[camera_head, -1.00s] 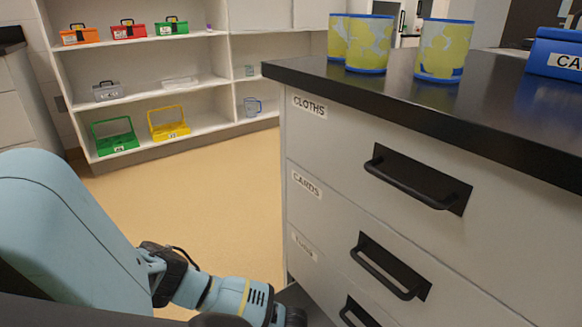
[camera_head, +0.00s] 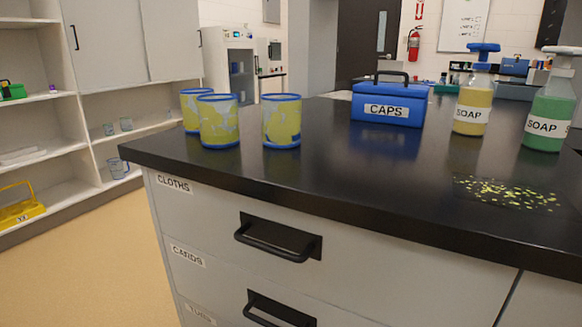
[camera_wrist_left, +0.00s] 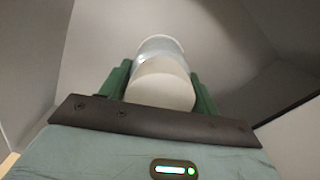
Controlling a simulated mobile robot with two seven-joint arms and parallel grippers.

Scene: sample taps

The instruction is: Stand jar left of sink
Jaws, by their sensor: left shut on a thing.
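My left gripper (camera_wrist_left: 160,72) shows only in the left wrist view, its two green fingers closed on the sides of a jar (camera_wrist_left: 161,86). The jar looks rounded, with a white end toward the camera and a clearer, pale blue-grey band beyond it. Its contents cannot be made out. Neither the jar nor my grippers show in the head view. I see no sink in either view.
A black counter (camera_head: 330,190) stands over drawers. On it are several yellow-and-blue cups (camera_head: 219,122), a blue CAPS box (camera_head: 388,103), two soap bottles (camera_head: 472,103) and scattered yellow bits (camera_head: 508,194). Shelves (camera_head: 40,150) stand at the left, with open floor (camera_head: 90,270) before them.

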